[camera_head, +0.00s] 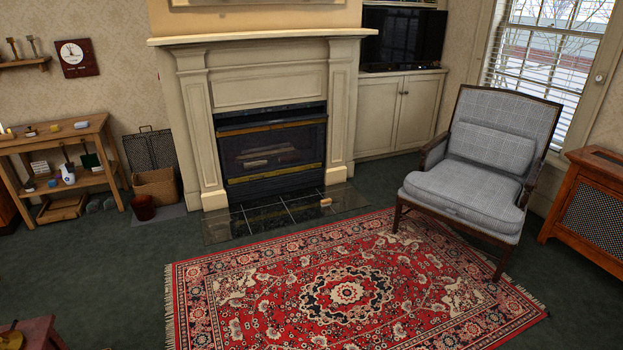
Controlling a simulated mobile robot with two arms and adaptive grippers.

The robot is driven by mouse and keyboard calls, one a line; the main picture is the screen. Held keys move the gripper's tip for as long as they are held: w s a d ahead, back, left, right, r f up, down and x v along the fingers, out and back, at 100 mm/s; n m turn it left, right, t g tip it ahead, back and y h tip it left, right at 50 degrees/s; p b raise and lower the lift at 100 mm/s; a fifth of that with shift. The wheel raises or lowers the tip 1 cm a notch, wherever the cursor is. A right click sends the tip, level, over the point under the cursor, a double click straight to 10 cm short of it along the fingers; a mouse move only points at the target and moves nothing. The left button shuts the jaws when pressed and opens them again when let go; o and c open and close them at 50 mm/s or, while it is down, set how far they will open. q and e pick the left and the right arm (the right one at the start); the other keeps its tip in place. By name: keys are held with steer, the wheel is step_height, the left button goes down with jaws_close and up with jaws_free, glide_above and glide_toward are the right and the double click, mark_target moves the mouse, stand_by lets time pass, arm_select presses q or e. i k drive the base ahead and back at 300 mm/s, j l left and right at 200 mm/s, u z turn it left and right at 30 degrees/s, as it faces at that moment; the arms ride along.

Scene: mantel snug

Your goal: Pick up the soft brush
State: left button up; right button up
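I cannot pick out the soft brush for certain. A small tan block-like object (325,202) lies on the dark tiled hearth, too small to tell what it is. Several small items stand on the wooden workbench (60,137) at the left, among them a yellowish one (30,132) and a pale one (81,125) on top. A white bottle (67,176) stands on its lower shelf. Neither of my grippers is in view.
A red patterned rug (345,290) covers the middle floor. A grey armchair (470,185) stands at its right, near a wooden radiator cabinet (590,205). A fireplace (268,150) is at the back. A reddish table (38,333) shows at bottom left. Green carpet at left is clear.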

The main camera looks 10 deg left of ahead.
mark_target(325, 202)
steer(key=i+u, duration=0.4)
steer(key=i, duration=2.45)
steer(key=i+j, duration=0.1)
steer(key=i, duration=1)
